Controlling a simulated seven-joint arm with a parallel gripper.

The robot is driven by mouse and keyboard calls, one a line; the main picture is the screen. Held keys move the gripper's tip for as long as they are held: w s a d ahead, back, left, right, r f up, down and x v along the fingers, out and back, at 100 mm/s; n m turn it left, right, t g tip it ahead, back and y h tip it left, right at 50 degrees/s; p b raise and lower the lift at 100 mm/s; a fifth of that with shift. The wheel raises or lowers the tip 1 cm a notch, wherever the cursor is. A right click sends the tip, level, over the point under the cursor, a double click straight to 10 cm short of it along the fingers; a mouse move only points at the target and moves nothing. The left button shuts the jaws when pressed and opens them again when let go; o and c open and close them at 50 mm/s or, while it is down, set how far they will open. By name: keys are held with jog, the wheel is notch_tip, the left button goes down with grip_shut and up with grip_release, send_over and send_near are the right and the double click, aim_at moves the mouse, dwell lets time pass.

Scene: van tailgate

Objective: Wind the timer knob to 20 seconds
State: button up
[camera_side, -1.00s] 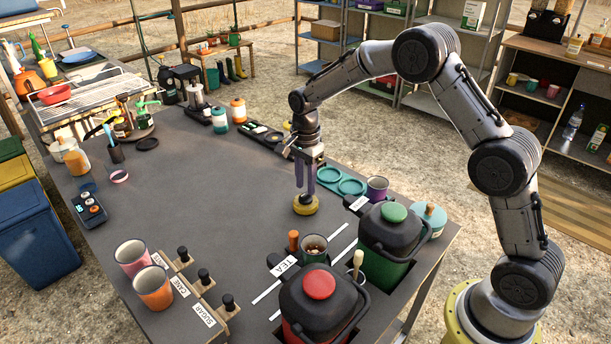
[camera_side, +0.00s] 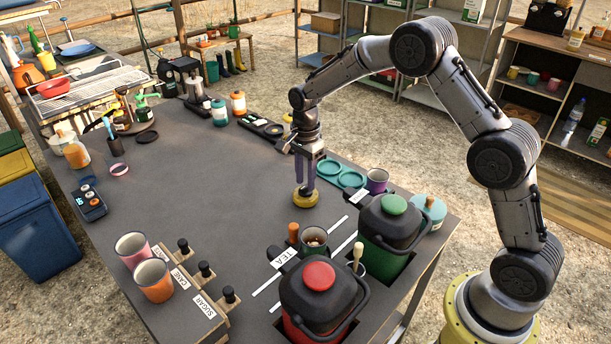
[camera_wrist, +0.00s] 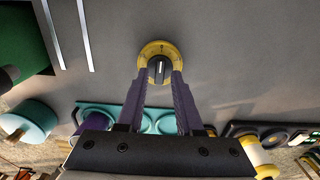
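The timer is a round yellow disc (camera_side: 306,200) on the grey table, with a black knob (camera_wrist: 159,68) on top. A white pointer line on the knob runs nearly straight up and down in the wrist view. The dial marks are too small to read. My gripper (camera_side: 306,186) points straight down over it. Its purple fingers, also in the wrist view (camera_wrist: 160,76), stand on either side of the black knob and appear to touch it. Their contact is partly hidden in the side view.
Teal rings (camera_side: 345,175) and a purple cup (camera_side: 377,181) stand close behind the timer. Green (camera_side: 393,222) and red (camera_side: 318,290) urns are in front and right. A small device (camera_side: 91,207) at the left shows blue digits, perhaps 16. The table's middle is clear.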

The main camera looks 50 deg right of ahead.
jog(key=shift+f, duration=0.7)
dwell(0.4)
jog(key=c, duration=0.4)
jog(key=shift+c, duration=0.2)
